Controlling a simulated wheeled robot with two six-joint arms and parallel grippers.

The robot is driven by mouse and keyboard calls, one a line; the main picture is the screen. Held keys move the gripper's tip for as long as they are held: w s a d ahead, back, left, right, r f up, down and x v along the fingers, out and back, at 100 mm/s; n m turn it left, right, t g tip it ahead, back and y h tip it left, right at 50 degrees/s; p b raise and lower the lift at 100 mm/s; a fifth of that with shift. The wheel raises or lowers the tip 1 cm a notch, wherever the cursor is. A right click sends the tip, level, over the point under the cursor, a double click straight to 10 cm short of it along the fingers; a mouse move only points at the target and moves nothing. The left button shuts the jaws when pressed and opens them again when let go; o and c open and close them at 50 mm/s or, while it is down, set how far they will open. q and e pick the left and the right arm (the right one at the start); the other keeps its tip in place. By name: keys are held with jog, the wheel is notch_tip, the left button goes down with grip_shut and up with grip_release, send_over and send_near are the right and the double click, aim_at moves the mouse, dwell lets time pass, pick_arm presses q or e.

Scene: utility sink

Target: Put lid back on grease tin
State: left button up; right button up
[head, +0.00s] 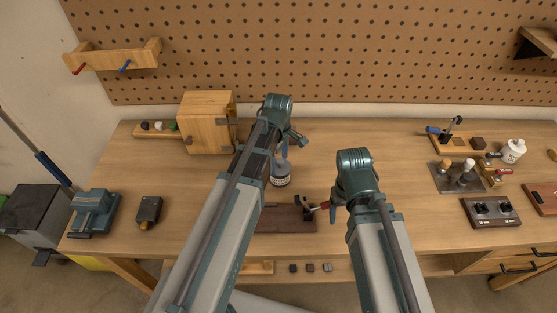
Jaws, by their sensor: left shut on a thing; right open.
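A small round container (280,178) with a dark label stands on the bench between my arms. It may be the grease tin, but its top is partly hidden by my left arm. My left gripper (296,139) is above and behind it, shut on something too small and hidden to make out. I cannot clearly identify the lid.
A wooden cabinet (207,122) stands at back left. A vise (94,212) and a dark box (148,211) are at left. A white bottle (513,151), a metal plate with knobs (458,178) and a switch box (491,211) are at right. The bench right of centre is clear.

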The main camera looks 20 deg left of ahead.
dwell(0.4)
pick_arm(q)
jog(key=o, duration=1)
jog(key=shift+r, duration=0.1)
jog(key=shift+r+p, duration=3.4)
jog(key=shift+p, duration=0.15)
jog(key=shift+c, duration=0.3)
grip_shut()
